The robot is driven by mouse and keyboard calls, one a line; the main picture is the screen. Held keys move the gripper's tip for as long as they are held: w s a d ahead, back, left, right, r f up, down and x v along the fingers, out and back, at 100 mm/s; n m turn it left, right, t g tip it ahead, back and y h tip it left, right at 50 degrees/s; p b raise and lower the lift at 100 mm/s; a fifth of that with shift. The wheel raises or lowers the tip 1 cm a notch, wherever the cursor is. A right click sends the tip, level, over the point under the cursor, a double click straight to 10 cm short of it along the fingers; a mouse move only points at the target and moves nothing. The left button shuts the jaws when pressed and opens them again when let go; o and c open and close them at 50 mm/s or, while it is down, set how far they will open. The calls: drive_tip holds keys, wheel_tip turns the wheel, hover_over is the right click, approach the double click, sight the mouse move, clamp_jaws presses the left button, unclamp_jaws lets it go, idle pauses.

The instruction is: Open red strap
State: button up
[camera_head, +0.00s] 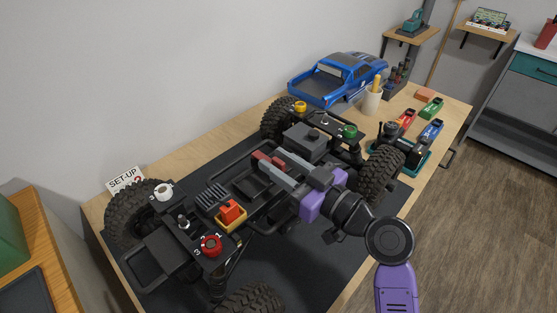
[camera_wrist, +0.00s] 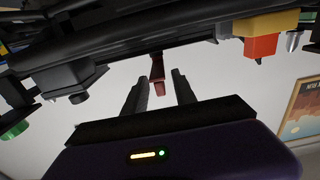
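The red strap (camera_head: 262,159) lies over the middle of the crawler's chassis in the head view, partly hidden by my gripper. In the wrist view a red strap piece (camera_wrist: 157,70) shows between and just beyond my two grey fingertips. My gripper (camera_head: 272,171) reaches in from the right, low over the chassis. In the wrist view my gripper (camera_wrist: 160,77) has its fingers apart, with a gap on both sides of the red piece. I cannot tell whether either finger touches it.
The black crawler chassis with big tyres (camera_head: 135,212) fills the dark mat (camera_head: 195,292). An orange block in a yellow tray (camera_head: 230,212), a red knob (camera_head: 210,245) and a green knob (camera_head: 348,131) stand close by. A blue car body (camera_head: 335,80) is at the back.

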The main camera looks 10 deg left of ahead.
drive_tip(key=shift+c, duration=0.2)
clamp_jaws()
idle(1.3)
